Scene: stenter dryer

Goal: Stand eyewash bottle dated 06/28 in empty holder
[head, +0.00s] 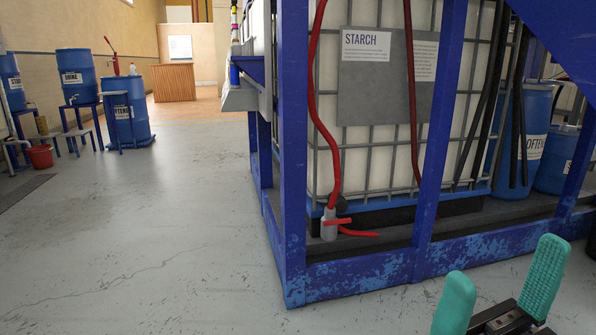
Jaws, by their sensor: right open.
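My right gripper (502,280) is at the bottom right of the head view, with its two teal fingers apart and nothing between them. It is above the floor in front of the blue frame. I see no eyewash bottle that I can make out, no 06/28 date and no empty holder. Small blue and white items (234,72) hang at the far left corner of the frame, too small to identify. My left gripper is out of view.
A blue steel frame (292,150) surrounds a caged white tank with a STARCH sign (366,45). A red hose (316,100) hangs at its front. Blue drums (76,75) stand far left, others (530,125) at right. The grey floor (170,230) at left is clear.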

